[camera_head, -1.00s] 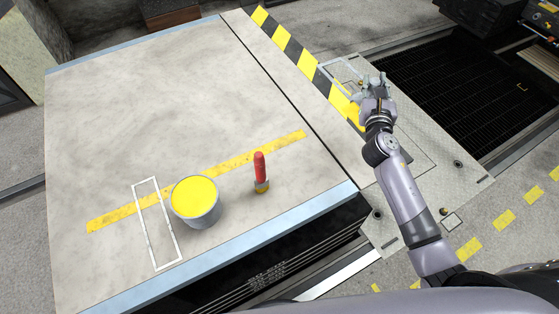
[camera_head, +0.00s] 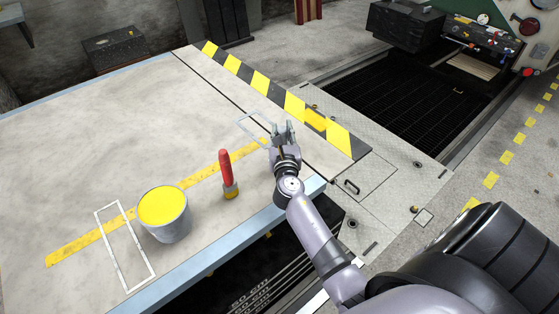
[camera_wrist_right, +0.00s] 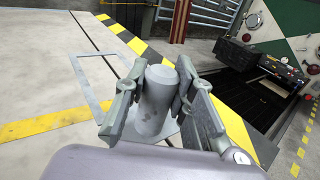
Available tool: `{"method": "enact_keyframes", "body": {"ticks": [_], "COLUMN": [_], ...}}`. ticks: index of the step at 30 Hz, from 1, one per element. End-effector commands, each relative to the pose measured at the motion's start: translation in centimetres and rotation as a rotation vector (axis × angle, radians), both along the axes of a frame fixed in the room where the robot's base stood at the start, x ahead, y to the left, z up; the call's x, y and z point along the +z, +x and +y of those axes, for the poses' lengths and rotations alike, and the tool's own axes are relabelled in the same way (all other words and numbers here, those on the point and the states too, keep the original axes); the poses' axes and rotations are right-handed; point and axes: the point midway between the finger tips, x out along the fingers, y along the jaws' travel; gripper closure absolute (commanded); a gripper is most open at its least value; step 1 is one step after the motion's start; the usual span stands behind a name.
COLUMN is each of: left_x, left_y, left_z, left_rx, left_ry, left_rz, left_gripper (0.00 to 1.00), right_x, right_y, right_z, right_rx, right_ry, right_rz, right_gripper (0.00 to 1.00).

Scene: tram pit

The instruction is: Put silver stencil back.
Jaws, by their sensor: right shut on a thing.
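The silver stencil (camera_head: 246,131) is a thin grey rectangular frame. My right gripper (camera_head: 284,132) is shut on it above the right part of the workbench. In the right wrist view, a grey cylindrical handle (camera_wrist_right: 155,100) sits between the fingers, and the stencil's frame (camera_wrist_right: 84,85) reaches out to the left. The fingers hide part of the stencil. Whether its frame touches the surface is unclear. A white rectangular outline (camera_head: 136,268) lies flat at the bench's left front. My left gripper is not in view.
A bucket of yellow paint (camera_head: 165,222) and a red-handled brush (camera_head: 226,170) stand on the bench (camera_head: 90,140). A yellow painted line (camera_head: 85,247) crosses it. Black-yellow hazard stripes (camera_head: 260,84) run along the far right side, with a dark grated pit (camera_head: 390,95) beyond. The bench's middle is clear.

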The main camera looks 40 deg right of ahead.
Motion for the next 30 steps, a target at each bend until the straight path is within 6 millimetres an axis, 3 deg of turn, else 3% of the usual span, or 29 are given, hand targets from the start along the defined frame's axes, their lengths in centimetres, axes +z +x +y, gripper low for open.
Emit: {"method": "enact_keyframes", "body": {"ticks": [1,3,9,18,30], "left_x": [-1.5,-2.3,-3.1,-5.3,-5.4], "left_y": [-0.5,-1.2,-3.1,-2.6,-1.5], "left_z": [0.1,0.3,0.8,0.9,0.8], "left_rx": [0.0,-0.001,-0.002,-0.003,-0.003], "left_ry": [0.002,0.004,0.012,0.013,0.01], "left_rz": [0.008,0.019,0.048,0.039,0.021], "left_gripper": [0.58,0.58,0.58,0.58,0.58], "right_x": [-2.1,-3.4,-5.0,-9.0,-9.4], "right_y": [0.0,0.0,0.0,0.0,0.0], "right_z": [0.0,-0.1,0.0,-0.1,-0.1], "right_rx": [-0.001,-0.001,0.0,0.0,0.0], "right_ry": [0.0,-0.003,-0.001,-0.002,-0.001], "right_rz": [0.002,0.002,-0.001,0.0,-0.002], "right_gripper": [1.0,1.0,1.0,1.0,1.0]}}
